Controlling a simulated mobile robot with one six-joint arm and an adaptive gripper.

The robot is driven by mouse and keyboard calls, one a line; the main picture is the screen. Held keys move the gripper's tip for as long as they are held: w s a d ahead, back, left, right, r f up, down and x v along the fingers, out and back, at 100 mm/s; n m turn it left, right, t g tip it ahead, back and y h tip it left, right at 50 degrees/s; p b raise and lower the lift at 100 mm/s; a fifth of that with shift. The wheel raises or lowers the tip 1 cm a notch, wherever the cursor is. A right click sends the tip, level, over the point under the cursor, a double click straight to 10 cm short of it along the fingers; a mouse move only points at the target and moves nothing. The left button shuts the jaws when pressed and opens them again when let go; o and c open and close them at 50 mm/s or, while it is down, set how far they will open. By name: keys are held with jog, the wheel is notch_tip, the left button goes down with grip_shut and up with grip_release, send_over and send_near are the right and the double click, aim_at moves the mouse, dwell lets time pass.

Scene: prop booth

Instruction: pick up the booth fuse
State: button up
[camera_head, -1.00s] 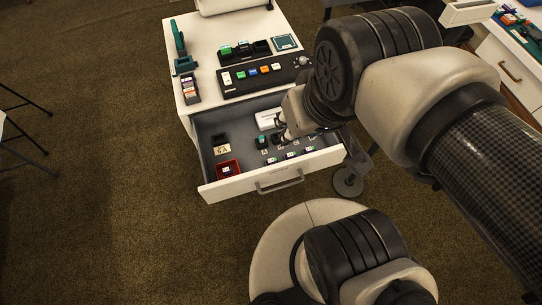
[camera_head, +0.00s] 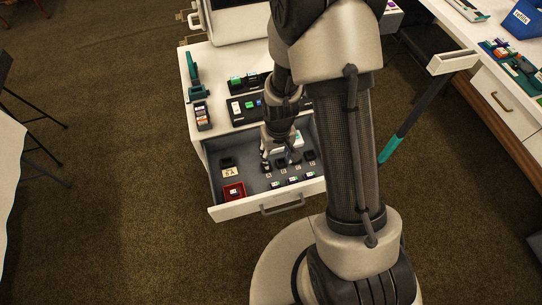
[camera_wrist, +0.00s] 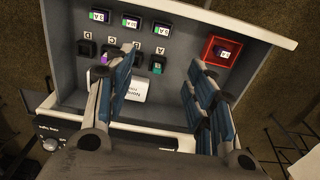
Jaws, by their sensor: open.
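Several small labelled fuses (camera_wrist: 130,20) lie in a row near the open drawer's front; they also show in the head view (camera_head: 292,181). Another small fuse (camera_wrist: 222,53) lies in a red tray (camera_head: 242,186). I cannot tell which is the booth fuse. A row of black lettered sockets (camera_wrist: 87,48) stands behind the row; the one by letter A holds a teal piece (camera_wrist: 157,66). My gripper (camera_wrist: 162,60) is open and points down into the drawer, its fingers on either side of the teal piece in the picture. In the head view my gripper (camera_head: 280,160) hides part of the sockets.
The drawer (camera_head: 222,212) has low walls around my gripper. A white card (camera_wrist: 133,90) lies inside it. The cabinet top (camera_head: 221,62) carries a button panel (camera_head: 238,111) and a teal tool (camera_head: 195,80). Another table with drawers (camera_head: 500,95) stands at right.

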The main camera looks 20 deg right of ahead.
jog(key=b, duration=0.4)
send_over(276, 184)
notch_tip(276, 184, down, 13)
jog(key=shift+f, duration=0.2)
jog(key=shift+w+f+b, duration=0.1)
jog(key=shift+f+b, duration=1.3)
jog(key=shift+f, duration=1.8)
jog(key=shift+r, duration=0.1)
jog(key=shift+c, duration=0.4)
jog(key=c, duration=0.8)
